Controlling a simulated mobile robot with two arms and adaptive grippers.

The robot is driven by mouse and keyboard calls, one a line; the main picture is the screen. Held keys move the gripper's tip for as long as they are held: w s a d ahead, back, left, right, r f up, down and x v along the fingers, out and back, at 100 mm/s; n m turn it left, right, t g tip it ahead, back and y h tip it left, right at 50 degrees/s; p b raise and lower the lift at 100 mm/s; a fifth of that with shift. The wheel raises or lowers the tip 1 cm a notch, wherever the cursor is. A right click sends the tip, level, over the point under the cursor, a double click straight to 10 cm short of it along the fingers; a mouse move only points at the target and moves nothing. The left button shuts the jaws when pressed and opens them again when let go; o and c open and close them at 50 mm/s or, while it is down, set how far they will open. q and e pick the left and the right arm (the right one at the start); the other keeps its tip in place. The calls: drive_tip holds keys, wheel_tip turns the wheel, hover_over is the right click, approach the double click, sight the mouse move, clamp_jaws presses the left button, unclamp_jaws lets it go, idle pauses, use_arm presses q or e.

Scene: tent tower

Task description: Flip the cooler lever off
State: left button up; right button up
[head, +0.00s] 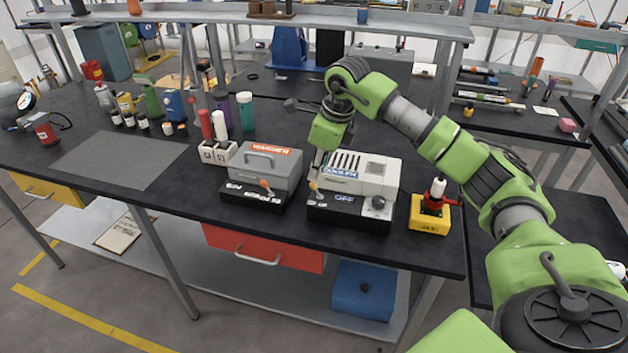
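A small orange-tipped lever (313,187) is at the left end of the base's front. My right gripper (317,172) comes down from above at the cooler's left front corner, with its fingertips just above or at the lever. The fingers partly hide the lever and that corner. I cannot tell whether they touch it or how far apart they are. My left gripper is not in view.
A grey box (270,163) with an orange label and its own orange-tipped lever (266,184) stands just left of the cooler. A yellow box with a red and white switch (430,216) stands to its right. Bottles and tools crowd the bench's left; a grey mat (120,158) is bare.

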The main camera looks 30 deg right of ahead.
drive_tip(key=v, duration=0.5)
drive_tip(key=shift+r, duration=0.1)
idle(0.3)
